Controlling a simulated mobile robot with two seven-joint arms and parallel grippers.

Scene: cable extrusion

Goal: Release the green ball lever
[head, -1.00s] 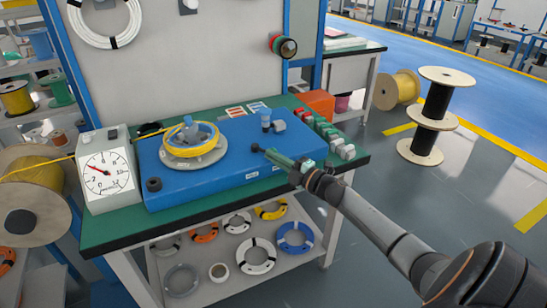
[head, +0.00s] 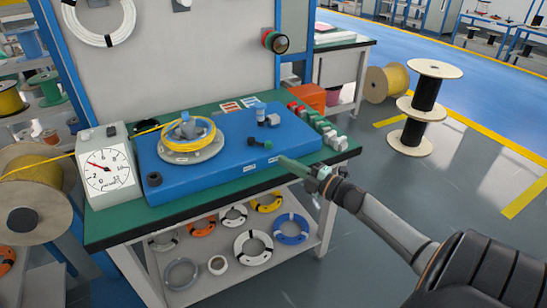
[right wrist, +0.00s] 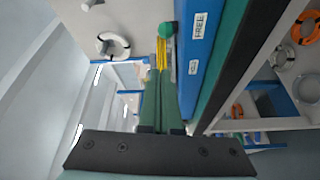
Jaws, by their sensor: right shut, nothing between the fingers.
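The green ball lever (head: 268,143) is a short dark lever with a green ball at its end, on the front right part of the blue base (head: 225,168). Its green ball (right wrist: 167,29) also shows in the right wrist view, beyond my fingertips, beside the blue base's labelled front face. My right gripper (head: 281,159) is at the base's front right edge, apart from the lever. Its long green fingers (right wrist: 160,85) are shut and empty. My left gripper is not in view.
A disc with a yellow cable coil (head: 188,141) sits on the base. A dial gauge (head: 108,171) stands at left. A small blue-topped fitting (head: 261,112) stands behind the lever. Several green, white and red blocks (head: 325,129) line the right. The FREE label (right wrist: 200,25) shows on the front face.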

